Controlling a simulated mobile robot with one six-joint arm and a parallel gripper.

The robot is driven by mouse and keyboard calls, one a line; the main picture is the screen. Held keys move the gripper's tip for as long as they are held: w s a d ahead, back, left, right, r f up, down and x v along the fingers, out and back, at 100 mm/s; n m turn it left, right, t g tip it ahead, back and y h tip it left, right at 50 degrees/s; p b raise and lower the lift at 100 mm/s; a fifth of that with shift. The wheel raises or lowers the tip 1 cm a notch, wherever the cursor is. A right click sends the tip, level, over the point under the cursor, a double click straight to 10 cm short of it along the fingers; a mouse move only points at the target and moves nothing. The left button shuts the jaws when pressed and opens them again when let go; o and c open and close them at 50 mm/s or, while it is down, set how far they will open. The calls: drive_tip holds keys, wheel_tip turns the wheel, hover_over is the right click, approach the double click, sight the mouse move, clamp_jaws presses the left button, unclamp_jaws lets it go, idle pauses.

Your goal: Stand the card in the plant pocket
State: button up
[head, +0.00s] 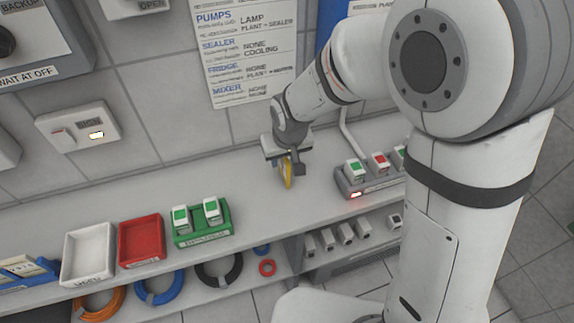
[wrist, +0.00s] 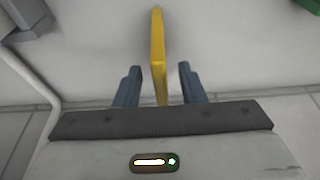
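A yellow card (head: 287,172), seen nearly edge-on, is at my gripper (head: 285,160) above the middle of the counter. In the wrist view the card (wrist: 158,55) stands between the two dark fingers of my gripper (wrist: 159,72). A gap shows on each side of it, so the fingers look open around the card. Whether the card's lower end touches the counter cannot be told. A blue holder with yellow pieces (head: 28,268) is at the far left edge, partly cut off. No pocket can be read as the plant pocket.
A white tray (head: 88,252), a red tray (head: 141,241) and a green holder (head: 203,228) with two modules line the counter's left front. A grey holder (head: 371,180) with green and red modules stands right of my gripper. The counter between is clear. The wall rises behind.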

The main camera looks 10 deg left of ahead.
drive_tip(key=shift+x, duration=0.9)
clamp_jaws()
